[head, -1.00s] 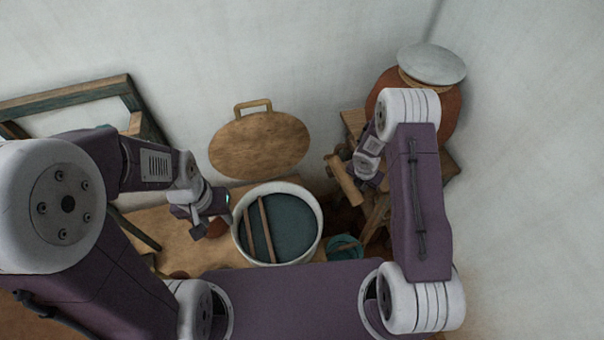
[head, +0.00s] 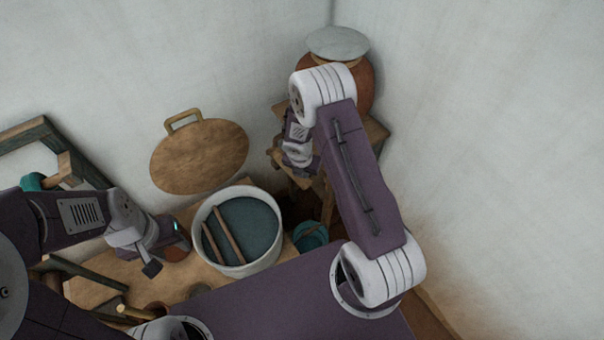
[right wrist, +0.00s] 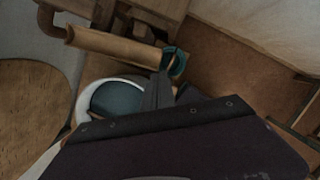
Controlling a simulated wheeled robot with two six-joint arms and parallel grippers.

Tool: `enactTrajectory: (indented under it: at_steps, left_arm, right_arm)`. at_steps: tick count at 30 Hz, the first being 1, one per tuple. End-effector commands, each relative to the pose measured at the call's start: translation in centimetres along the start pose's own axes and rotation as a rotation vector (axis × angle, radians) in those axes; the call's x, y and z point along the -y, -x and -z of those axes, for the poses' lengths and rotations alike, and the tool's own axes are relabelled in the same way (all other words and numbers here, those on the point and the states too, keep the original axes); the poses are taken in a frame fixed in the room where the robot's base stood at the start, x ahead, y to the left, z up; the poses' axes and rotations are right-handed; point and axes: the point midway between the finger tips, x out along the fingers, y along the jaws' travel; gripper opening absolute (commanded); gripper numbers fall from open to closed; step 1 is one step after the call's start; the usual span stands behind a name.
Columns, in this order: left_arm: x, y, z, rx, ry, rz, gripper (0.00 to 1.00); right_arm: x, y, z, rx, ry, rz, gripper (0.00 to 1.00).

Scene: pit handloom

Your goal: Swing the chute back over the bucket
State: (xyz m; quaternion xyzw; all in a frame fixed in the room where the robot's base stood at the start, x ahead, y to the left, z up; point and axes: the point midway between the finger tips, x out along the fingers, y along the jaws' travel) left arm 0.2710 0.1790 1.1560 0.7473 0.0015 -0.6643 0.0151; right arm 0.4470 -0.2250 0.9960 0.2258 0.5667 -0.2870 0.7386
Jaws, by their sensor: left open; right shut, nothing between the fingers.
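The chute (right wrist: 112,46) is a light wooden trough in the right wrist view, its right end close to the rim of the teal bucket (right wrist: 178,64). I cannot tell whether that end is over the bucket. In the head view the bucket (head: 310,236) stands on the floor right of the white vat, and my right wrist largely hides the chute. My right gripper (right wrist: 158,88) is shut and empty, apart from the chute in the picture, pointing between vat and bucket. My left gripper (head: 152,268) is open and empty, left of the vat by a brown pot.
The white vat (head: 276,257) holds dark teal liquid, with two sticks across its top. A round wooden lid (head: 200,157) leans on the wall behind it. A lidded clay jar (head: 362,90) stands on a wooden stand at the back. A brown pot (head: 177,250) sits beside the vat.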

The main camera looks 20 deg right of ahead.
Motion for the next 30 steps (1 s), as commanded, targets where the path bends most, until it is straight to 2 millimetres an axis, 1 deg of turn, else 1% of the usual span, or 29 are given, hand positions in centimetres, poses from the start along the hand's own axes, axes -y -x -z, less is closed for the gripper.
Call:
enactTrajectory:
  at_steps: [1,3,6,10,14,28,29,30]
  left_arm:
    - [0.0,0.8,0.1,0.000,0.000,0.000,0.44]
    - [0.0,1.2,0.1,0.000,0.000,0.000,0.44]
    - [0.0,1.6,0.2,0.000,0.000,0.000,0.44]
    - [0.0,1.8,0.2,0.000,0.000,0.000,0.44]
    - [0.0,1.8,0.2,0.000,0.000,0.000,0.44]
    - [0.0,1.7,0.2,0.000,0.000,0.000,0.44]
    - [0.0,1.5,0.2,0.000,0.000,0.000,0.44]
    - [0.0,0.9,0.1,0.000,0.000,0.000,0.44]
  right_arm:
    - [0.0,1.6,-0.1,0.001,0.000,-0.002,0.00]
    - [0.0,3.0,-0.1,0.001,0.000,-0.001,0.00]
    - [0.1,4.5,0.0,-0.001,0.001,0.000,0.00]
    - [0.2,5.6,0.1,-0.002,0.002,0.002,0.00]
    - [0.2,5.9,0.1,-0.003,0.001,0.002,0.00]
    - [0.2,5.8,0.1,-0.003,0.001,0.002,0.00]
    - [0.2,5.6,0.2,-0.003,0.001,0.002,0.00]
    - [0.1,5.1,0.2,0.000,0.000,-0.001,0.00]
